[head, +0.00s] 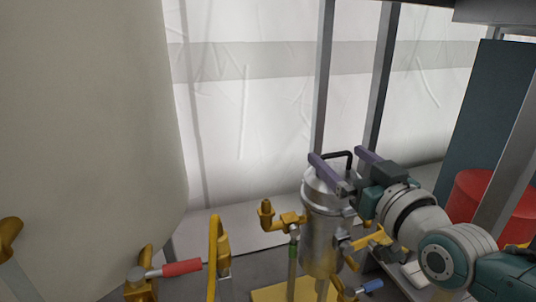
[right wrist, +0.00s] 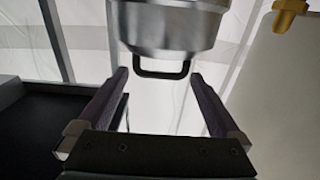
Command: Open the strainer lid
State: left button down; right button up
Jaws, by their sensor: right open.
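The strainer (head: 322,235) is an upright silver metal cylinder in the lower right middle of the head view. Its lid (head: 322,187) sits on top and looks closed. A black loop handle (head: 341,155) stands on the lid, and it also shows in the right wrist view (right wrist: 162,74) below the metal body (right wrist: 165,30). My right gripper (head: 338,155) is open, with its two purple fingers on either side of the handle. In the right wrist view the handle lies between the fingertips (right wrist: 160,76), with a gap on both sides. My left gripper is out of view.
A large pale tank (head: 90,130) fills the left. Yellow pipes (head: 213,255), a red-handled valve (head: 182,268) and a blue-handled valve (head: 372,286) surround the strainer low down. Grey posts (head: 322,80) rise behind it. A red drum (head: 485,195) stands at right.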

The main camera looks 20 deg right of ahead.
jog(key=w+b, duration=0.2)
jog(key=w, duration=0.2)
jog(key=shift+w+a+f, duration=0.1)
jog(key=shift+w+f, duration=0.05)
jog(key=shift+w, duration=0.1)
jog(key=shift+w+b, duration=0.4)
grip_shut()
